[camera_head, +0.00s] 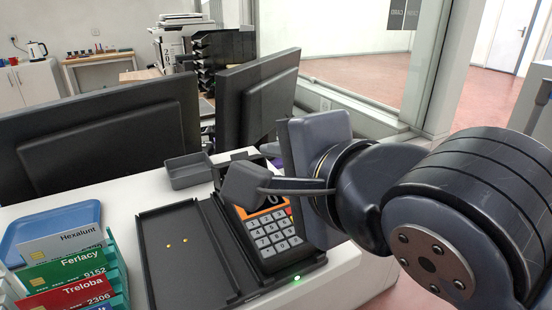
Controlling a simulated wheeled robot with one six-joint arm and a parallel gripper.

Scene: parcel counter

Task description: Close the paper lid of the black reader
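The black reader (262,268) stands on the white counter, its grey keypad (272,232) facing up and an orange strip above the keys. Its upper end is largely behind my gripper. A dark edge (246,155) rises behind that end; I cannot tell for sure whether it is the raised paper lid. My gripper (247,186) reaches in from the right, with a dark block-shaped tip over the reader's upper left part. The other finger is not clearly seen, so its opening and any contact with the lid are unclear.
A flat black tray (172,275) with two small gold dots adjoins the reader's left side. A small grey open box (189,171) sits behind it. At the left are a blue tray (45,225) and a green card rack (118,268). Two monitors (105,140) (262,95) stand behind the counter.

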